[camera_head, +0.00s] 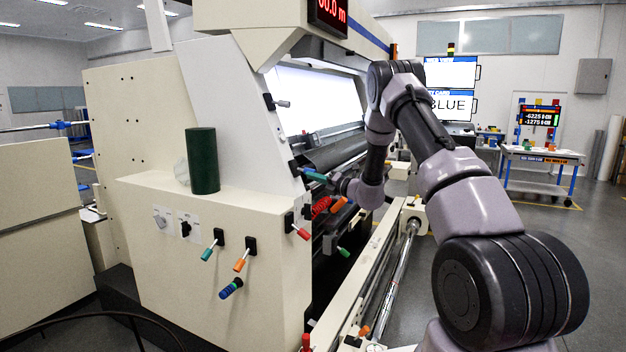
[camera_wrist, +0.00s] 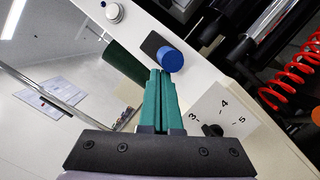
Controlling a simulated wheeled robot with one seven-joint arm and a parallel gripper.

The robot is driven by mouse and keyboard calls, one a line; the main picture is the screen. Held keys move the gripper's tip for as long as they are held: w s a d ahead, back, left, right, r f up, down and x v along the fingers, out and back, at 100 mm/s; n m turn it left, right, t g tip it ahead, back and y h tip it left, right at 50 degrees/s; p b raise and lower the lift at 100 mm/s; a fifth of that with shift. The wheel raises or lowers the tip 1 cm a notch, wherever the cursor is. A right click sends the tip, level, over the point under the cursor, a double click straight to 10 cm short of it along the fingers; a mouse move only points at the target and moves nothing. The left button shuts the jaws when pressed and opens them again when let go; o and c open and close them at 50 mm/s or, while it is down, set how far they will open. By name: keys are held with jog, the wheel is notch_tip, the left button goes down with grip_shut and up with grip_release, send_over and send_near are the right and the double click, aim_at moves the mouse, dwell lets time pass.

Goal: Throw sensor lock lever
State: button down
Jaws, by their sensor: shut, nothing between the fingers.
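My gripper (camera_head: 316,176) reaches left to the upright end face of the cream machine. In the wrist view its teal fingers (camera_wrist: 164,82) are pressed together with nothing between them. A lever with a round blue end (camera_wrist: 170,60) and a dark base (camera_wrist: 153,44) is right at the fingertips; I cannot tell whether they touch it. In the head view the fingers hide most of that lever, and only a black base (camera_head: 294,168) shows. No label in view names the sensor lock lever, so I cannot confirm which lever it is.
Other levers nearby have grey (camera_head: 283,104), red (camera_head: 300,233), teal (camera_head: 208,252), orange (camera_head: 240,263) and blue (camera_head: 231,289) handles. A dark green cylinder (camera_head: 203,160) stands on the ledge. A numbered dial plate (camera_wrist: 222,112) and a red coiled cable (camera_wrist: 290,75) lie right of the fingers.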

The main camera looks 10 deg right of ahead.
jog(key=shift+r, duration=0.25)
notch_tip(320, 180, up, 7)
jog(key=w+a+n+g+h, duration=0.1)
jog(key=a+g+h, duration=0.1)
jog(key=g+h, duration=0.3)
jog(key=shift+w, duration=0.2)
dwell(0.6)
jog(key=shift+r, duration=0.1)
jog(key=shift+r, duration=0.1)
dwell(0.4)
